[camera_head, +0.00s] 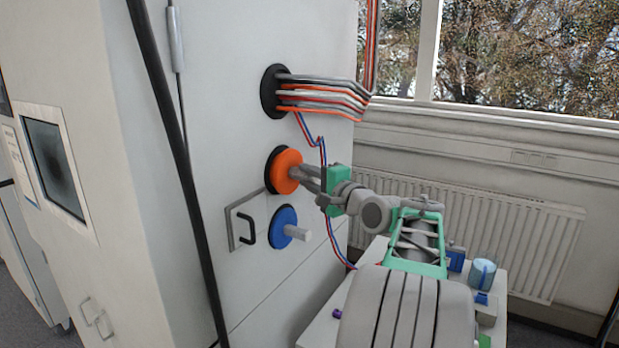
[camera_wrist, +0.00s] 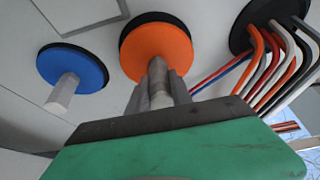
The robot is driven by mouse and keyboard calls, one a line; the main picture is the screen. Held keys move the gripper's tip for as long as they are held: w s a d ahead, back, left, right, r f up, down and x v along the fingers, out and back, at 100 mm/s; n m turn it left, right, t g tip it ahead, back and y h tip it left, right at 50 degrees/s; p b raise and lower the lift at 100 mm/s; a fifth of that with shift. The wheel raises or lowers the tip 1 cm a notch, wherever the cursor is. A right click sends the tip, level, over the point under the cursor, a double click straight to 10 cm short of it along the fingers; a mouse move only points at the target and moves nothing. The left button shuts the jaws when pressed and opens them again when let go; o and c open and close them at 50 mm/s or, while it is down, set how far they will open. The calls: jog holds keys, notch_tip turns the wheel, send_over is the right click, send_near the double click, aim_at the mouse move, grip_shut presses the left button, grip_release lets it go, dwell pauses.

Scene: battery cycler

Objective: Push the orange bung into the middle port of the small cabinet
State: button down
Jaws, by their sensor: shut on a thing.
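The orange bung (camera_head: 284,171) is a round disc at the middle port (camera_head: 269,172) of the small cabinet (camera_head: 240,60). The port's black ring shows along the disc's left and upper edge, and in the wrist view around the top of the orange bung (camera_wrist: 156,50). I cannot tell how deep the bung sits. My gripper (camera_head: 308,178) reaches in from the right and is shut on the bung's grey handle.
Several cables (camera_head: 320,97) leave the top port (camera_head: 272,92), and thin red and blue wires hang close to my gripper. A blue bung (camera_head: 284,228) with a grey handle fills the lower port. A black handle (camera_head: 247,231) is beside it. A radiator (camera_head: 480,225) stands behind.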

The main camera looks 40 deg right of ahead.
jog(key=shift+w+a+r+p, duration=0.1)
jog(key=shift+w+a+p, duration=0.1)
jog(key=shift+w, duration=0.3)
jog(key=shift+w+a+p, duration=0.15)
jog(key=shift+w, duration=0.35)
dwell(0.4)
jog(key=c, duration=1.2)
grip_release()
jog(key=shift+o, duration=0.6)
jog(key=shift+o, duration=0.2)
jog(key=o, duration=1)
jog(key=shift+o, duration=0.2)
jog(key=s+b, duration=0.2)
jog(key=s, duration=0.9)
jog(key=shift+a, duration=0.3)
